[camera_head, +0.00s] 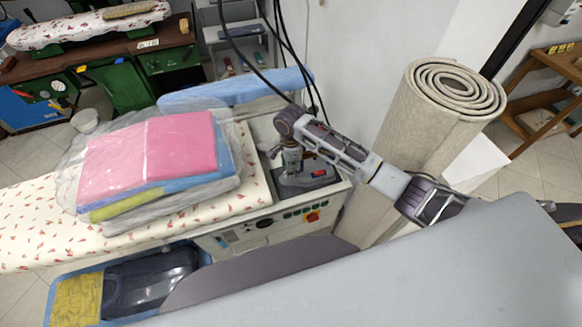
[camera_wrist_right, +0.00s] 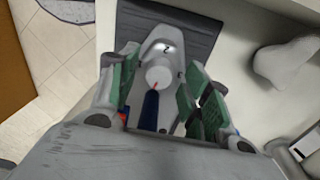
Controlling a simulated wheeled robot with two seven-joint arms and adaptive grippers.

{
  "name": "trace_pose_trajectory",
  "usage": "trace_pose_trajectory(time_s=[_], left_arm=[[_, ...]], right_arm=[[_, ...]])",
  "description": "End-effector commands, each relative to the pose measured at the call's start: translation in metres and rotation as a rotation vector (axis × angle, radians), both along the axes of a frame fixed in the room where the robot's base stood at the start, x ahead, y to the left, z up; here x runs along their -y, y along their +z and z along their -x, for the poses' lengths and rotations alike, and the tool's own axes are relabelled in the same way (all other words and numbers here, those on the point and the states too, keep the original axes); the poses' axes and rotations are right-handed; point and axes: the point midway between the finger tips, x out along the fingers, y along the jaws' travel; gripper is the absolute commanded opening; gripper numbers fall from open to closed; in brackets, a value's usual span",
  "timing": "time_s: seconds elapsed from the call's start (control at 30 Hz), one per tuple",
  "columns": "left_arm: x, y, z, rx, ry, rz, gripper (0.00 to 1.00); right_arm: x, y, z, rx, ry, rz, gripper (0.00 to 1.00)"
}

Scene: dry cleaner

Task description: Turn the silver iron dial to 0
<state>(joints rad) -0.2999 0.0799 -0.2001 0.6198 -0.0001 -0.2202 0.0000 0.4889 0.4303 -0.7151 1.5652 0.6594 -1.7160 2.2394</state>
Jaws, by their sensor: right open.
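The silver iron (camera_head: 318,172) sits on a dark pad at the right end of the ironing table. My right gripper (camera_head: 292,160) is directly over it, pointing down. In the right wrist view, the iron's round pale dial (camera_wrist_right: 158,77) has a red pointer mark, and a numeral that looks like 2 is printed beyond it. My right gripper (camera_wrist_right: 157,76) is open, with its green-padded fingers on either side of the dial. I cannot tell whether either finger touches it. A dark blue part (camera_wrist_right: 152,108) lies just below the dial. My left gripper is not in view.
A plastic-wrapped stack of folded clothes (camera_head: 150,155) lies on the patterned ironing table (camera_head: 30,225) left of the iron. Black cables (camera_head: 283,50) hang behind the iron. A rolled carpet (camera_head: 430,120) stands to the right. Control buttons (camera_head: 312,217) line the table's front.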

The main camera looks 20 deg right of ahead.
Motion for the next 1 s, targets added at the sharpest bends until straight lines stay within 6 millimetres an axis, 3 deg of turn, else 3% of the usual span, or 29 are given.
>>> trace_pose_trajectory(time_s=[0.37,1.0], left_arm=[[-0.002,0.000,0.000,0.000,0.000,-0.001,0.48],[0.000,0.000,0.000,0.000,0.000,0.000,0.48]], right_arm=[[0.000,0.009,-0.001,0.000,0.000,0.000,0.48],[0.000,0.096,-0.005,0.002,0.001,-0.002,0.48]])
